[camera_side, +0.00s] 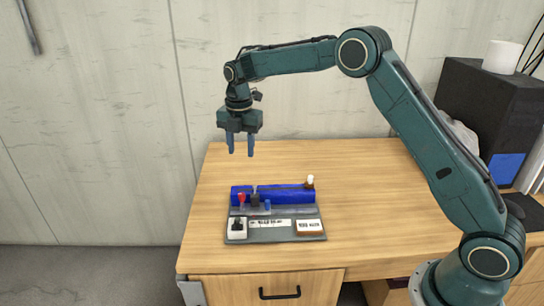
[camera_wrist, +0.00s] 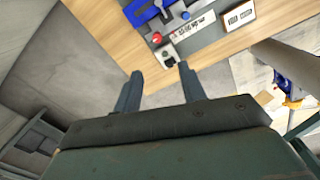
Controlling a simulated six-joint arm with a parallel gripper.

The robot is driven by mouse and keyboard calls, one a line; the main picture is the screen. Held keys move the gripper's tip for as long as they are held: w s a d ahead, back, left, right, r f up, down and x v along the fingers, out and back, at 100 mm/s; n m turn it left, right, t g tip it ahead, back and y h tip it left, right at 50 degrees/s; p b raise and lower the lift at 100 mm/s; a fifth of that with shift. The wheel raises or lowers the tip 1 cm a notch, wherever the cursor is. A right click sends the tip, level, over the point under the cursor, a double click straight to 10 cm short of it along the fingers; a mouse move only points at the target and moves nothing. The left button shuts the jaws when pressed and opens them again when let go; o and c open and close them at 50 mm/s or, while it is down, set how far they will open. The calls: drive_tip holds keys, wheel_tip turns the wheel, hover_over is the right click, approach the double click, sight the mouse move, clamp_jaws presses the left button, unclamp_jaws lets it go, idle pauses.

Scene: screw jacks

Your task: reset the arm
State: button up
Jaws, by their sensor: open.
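My gripper (camera_side: 240,144) hangs from the arm above the back left of the wooden desk, pointing down. Its two blue-grey fingers are apart with nothing between them. In the wrist view my gripper (camera_wrist: 160,80) also shows its fingers spread and empty. The screw jack board (camera_side: 275,236) lies on the desk below and to the right of the gripper, well apart from it. It carries a long blue block (camera_side: 290,197), a red knob (camera_side: 241,197), a white box with a dark top (camera_side: 237,228) and a white label block (camera_side: 309,227).
The wooden desk (camera_side: 370,190) is clear around the board. A black box (camera_side: 488,105) with a white roll (camera_side: 502,56) on top stands at the right. A pale wall (camera_side: 100,110) rises behind the desk. A drawer with a black handle (camera_side: 280,293) is at the front.

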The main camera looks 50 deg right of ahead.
drive_tip(key=s+r+m+t, duration=0.3)
drive_tip(key=s+r+m, duration=0.8)
drive_tip(key=s+r, duration=0.65)
drive_tip(key=s+f+m+t, duration=0.1)
drive_tip(key=s+f+m, duration=0.1)
drive_tip(key=s+m, duration=0.4)
drive_tip(key=s+f+m+t, duration=0.1)
drive_tip(key=s+f+m, duration=0.2)
drive_tip(key=s, duration=1.3)
drive_tip(key=m, duration=0.3)
drive_tip(key=shift+s, duration=0.35)
